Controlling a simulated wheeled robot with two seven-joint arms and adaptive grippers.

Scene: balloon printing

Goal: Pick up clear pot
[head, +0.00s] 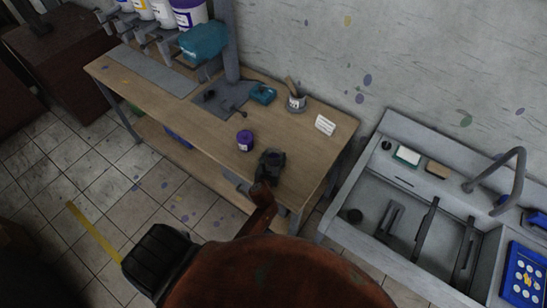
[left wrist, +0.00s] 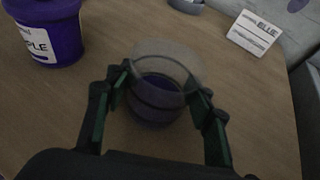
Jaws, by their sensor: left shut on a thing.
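The clear pot (left wrist: 168,60) shows in the left wrist view, with a see-through rim and a dark purple lower part. My left gripper (left wrist: 160,88) has its two green-padded fingers around the pot's sides and is shut on it. In the head view my left gripper (head: 271,160) is over the front right part of the wooden table, and the pot is mostly hidden there by the dark fingers. I cannot tell whether the pot touches the table.
A purple labelled pot (head: 245,141) stands just left of my left gripper. A white label card (head: 325,125), a white pot with tools (head: 297,102) and a teal item (head: 263,94) are farther back on the table (head: 205,128). A grey sink (head: 385,215) is at the right.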

